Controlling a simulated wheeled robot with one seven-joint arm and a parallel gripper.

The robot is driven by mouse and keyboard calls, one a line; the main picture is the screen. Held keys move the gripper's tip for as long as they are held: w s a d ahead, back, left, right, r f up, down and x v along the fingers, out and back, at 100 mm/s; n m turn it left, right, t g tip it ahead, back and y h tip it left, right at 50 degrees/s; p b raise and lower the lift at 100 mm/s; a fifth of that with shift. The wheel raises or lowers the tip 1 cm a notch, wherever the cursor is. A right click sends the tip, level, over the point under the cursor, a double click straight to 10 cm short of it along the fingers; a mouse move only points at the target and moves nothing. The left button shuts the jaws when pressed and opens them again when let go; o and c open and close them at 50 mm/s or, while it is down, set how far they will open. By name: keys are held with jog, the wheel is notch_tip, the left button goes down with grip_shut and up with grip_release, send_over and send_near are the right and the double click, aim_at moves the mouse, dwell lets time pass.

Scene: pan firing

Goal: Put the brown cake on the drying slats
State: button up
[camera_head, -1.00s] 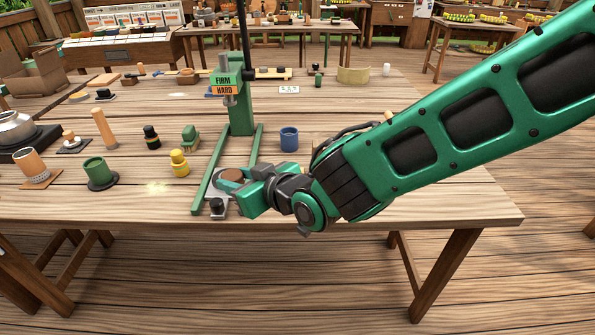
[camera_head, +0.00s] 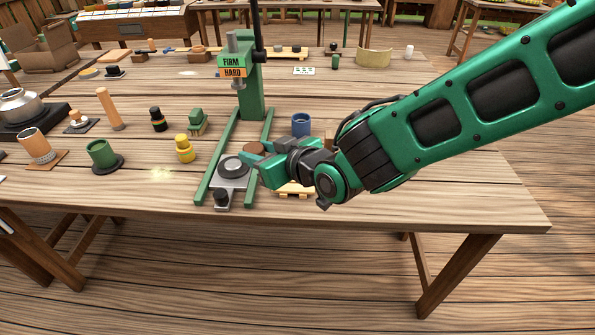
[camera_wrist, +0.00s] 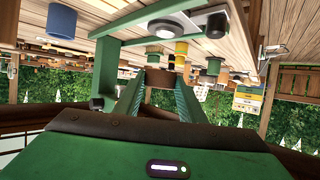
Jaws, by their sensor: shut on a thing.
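My gripper (camera_head: 256,155) is shut on the brown cake (camera_head: 253,147) and holds it raised, just to the right of the press plate (camera_head: 228,183). The cake also shows between the two green fingers in the wrist view (camera_wrist: 160,77). The drying slats (camera_head: 295,191) are pale wooden strips on the table, partly hidden under my wrist. The part of them in sight looks bare.
The green press (camera_head: 250,90) with its FIRM/HARD sign and two long rails stands left of my gripper. A blue cup (camera_head: 301,124) stands behind my wrist. A yellow weight (camera_head: 184,149) and a green cup (camera_head: 102,156) stand further left. The table's front right is clear.

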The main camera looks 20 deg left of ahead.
jog(key=w+d+f, duration=0.4)
jog(key=w, duration=0.1)
jog(key=w+d+f, duration=0.2)
jog(key=w+d, duration=0.1)
jog(key=shift+w+f, duration=0.1)
jog(key=shift+f, duration=2.15)
jog(key=shift+f, duration=0.3)
